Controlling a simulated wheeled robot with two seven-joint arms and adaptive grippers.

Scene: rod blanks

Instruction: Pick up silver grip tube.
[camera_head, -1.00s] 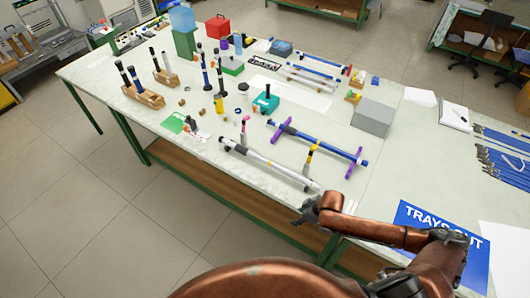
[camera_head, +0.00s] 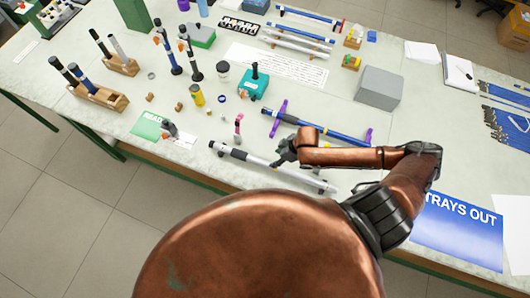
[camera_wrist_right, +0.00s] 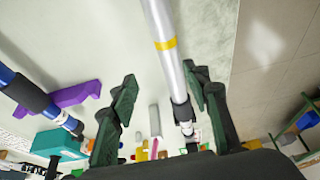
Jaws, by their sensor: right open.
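The silver grip tube (camera_head: 250,158) lies on the table near its front edge, with dark grip sections towards its left end. My right gripper (camera_head: 284,152) is over the tube's middle, and my forearm comes in from the right. In the right wrist view the tube (camera_wrist_right: 167,45), with a yellow band and a black grip, shows between the spread fingers of my open gripper (camera_wrist_right: 160,75), nearer the right finger. I cannot tell how far the fingertips are from the tube. My left gripper is not in view.
A blue tube (camera_head: 335,134) rests on purple supports (camera_head: 278,117) just behind. A pink-topped stand (camera_head: 238,126), a teal box (camera_head: 253,86) and a yellow bottle (camera_head: 197,95) stand nearby. A grey block (camera_head: 379,87) is at right. A blue sign (camera_head: 455,230) lies front right.

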